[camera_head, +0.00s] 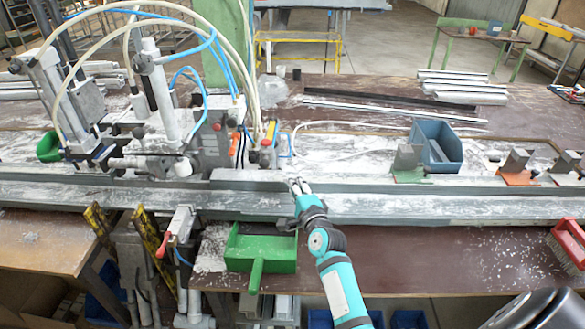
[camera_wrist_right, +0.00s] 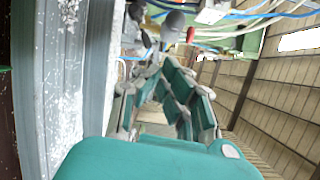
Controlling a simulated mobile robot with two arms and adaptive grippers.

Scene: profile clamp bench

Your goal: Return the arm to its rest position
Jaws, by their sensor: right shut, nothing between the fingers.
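My right arm reaches in from the bottom of the head view, teal and dark grey. The gripper is shut with nothing held. In the right wrist view its teal fingers (camera_wrist_right: 170,98) show in the middle, with the rail (camera_wrist_right: 60,90) running along the left side. I cannot tell whether the fingertips touch the rail. My left gripper is not in view.
The clamp machine (camera_head: 170,110) with hoses and red and yellow valves stands left of the gripper. A blue bin (camera_head: 436,145) and metal clamp blocks (camera_head: 408,160) sit behind the rail at right. A red brush (camera_head: 568,245) lies at the right edge. White shavings cover the bench.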

